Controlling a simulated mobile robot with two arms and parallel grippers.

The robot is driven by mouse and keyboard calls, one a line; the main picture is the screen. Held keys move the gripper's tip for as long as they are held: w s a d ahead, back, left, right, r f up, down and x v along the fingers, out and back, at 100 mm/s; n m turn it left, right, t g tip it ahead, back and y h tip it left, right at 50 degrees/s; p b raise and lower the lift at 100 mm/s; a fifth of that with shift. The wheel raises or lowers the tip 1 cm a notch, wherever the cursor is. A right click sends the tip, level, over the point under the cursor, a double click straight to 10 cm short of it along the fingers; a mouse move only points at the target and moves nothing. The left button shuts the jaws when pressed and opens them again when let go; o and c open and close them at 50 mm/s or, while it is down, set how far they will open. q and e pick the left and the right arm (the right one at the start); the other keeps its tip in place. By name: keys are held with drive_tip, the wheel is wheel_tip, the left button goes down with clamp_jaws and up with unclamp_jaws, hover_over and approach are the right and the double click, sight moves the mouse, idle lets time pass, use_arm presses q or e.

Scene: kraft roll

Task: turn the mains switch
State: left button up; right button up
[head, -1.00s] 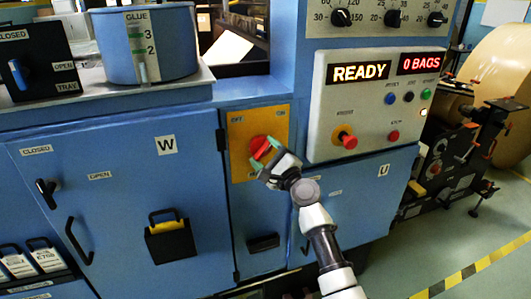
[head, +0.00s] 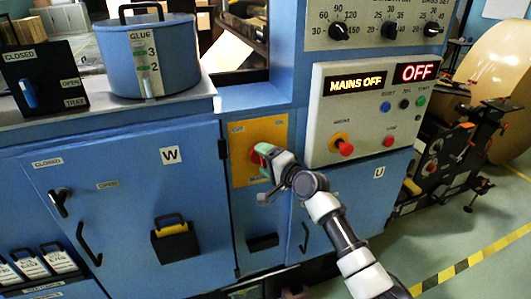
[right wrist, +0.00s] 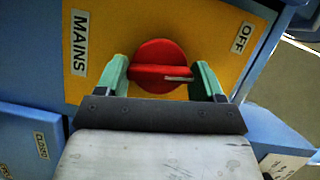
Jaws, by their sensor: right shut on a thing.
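The mains switch is a red rotary knob (right wrist: 160,62) on a yellow plate (right wrist: 115,30) labelled MAINS and OFF in the right wrist view. In the head view the yellow plate (head: 270,134) is on the blue machine front, below the counter. My right gripper (right wrist: 163,78) has its green fingers on either side of the knob and is shut on it. In the head view my right gripper (head: 268,158) covers part of the knob. The knob's pale mark points right in the right wrist view. The displays read MAINS OFF (head: 357,83) and OFF (head: 415,72). My left gripper is not in view.
The control panel (head: 325,130) with a red button (head: 345,148) sticks out just right of the switch. Left of it are cabinet door W (head: 130,210) and the glue pot (head: 150,55) on the counter. A large paper roll (head: 500,80) stands at the right.

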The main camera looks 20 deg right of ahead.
drive_tip(key=shift+n+g+h+p, duration=0.45)
drive_tip(key=shift+n+h+p, duration=0.15)
drive_tip(key=shift+n+p, duration=0.95)
drive_tip(key=shift+n+g+h+p, duration=0.55)
drive_tip(key=shift+n+p, duration=0.6)
drive_tip(key=shift+p, duration=0.7)
drive_tip(key=o, duration=0.9)
drive_tip(key=shift+o, duration=0.2)
drive_tip(key=shift+s, duration=0.1)
drive_tip(key=b+v, duration=0.1)
drive_tip(key=v, duration=0.9)
drive_tip(key=shift+s, duration=0.35)
